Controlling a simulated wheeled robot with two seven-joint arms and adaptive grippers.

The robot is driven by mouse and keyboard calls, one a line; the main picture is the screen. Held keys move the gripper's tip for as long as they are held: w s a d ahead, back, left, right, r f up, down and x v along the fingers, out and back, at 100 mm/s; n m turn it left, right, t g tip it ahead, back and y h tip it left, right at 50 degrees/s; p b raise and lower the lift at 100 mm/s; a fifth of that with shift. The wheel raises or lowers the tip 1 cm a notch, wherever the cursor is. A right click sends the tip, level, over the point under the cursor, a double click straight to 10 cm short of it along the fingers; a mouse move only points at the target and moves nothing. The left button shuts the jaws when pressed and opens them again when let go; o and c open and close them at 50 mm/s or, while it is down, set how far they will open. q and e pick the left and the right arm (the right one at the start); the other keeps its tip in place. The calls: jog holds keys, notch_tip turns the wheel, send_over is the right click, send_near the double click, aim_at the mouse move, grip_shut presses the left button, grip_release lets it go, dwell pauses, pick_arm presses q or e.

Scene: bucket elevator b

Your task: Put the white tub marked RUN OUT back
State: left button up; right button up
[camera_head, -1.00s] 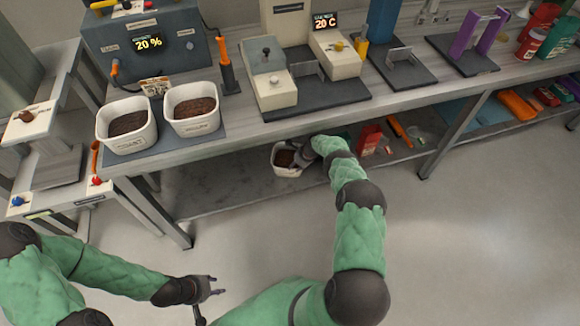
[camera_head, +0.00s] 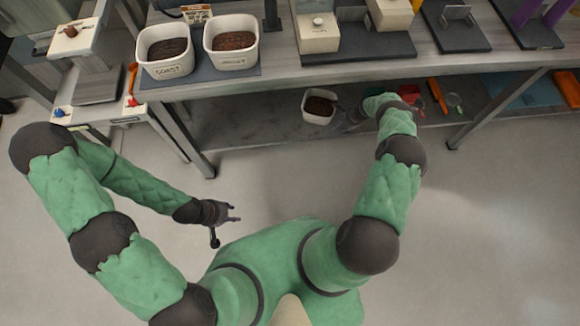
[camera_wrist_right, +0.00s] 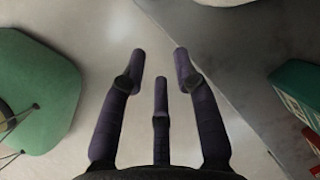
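A white tub (camera_head: 319,118) with dark brown contents stands upright on the lower shelf under the bench, near its front edge; I cannot read any marking on it. My right gripper (camera_head: 345,112) is just right of this tub, apparently apart from it. In the right wrist view the fingers of my right gripper (camera_wrist_right: 160,72) are spread with nothing between them. A pale rounded edge at the top of that view may be the tub. My left gripper (camera_head: 229,223) is in front of the bench, open and empty, over the floor.
Two labelled white tubs, a left one (camera_head: 166,69) and a right one (camera_head: 232,60), stand on the bench top with dark contents. The shelf left of the lower tub is bare.

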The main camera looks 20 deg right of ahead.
jog(key=s+a+r+n+g, duration=0.1)
jog(key=s+a+r+n, duration=0.2)
jog(key=a, duration=0.5)
jog(key=s+a+n, duration=0.2)
jog(key=a+n, duration=0.2)
jog(key=a, duration=0.3)
jog(key=s+a+r+n+g, duration=0.1)
jog(key=s+a+r+n, duration=0.2)
jog(key=a, duration=0.5)
jog(key=s+a+r+n, duration=0.5)
jog(key=s+a, duration=0.1)
jog(key=s, duration=0.3)
jog(key=s+a+r+n+y, duration=0.1)
jog(key=s+a+r+n, duration=0.5)
jog(key=s, duration=0.3)
jog(key=shift+s+a+g, duration=0.15)
jog(key=shift+a+g, duration=0.25)
jog(key=shift+a, duration=0.2)
jog(key=shift+o, duration=0.8)
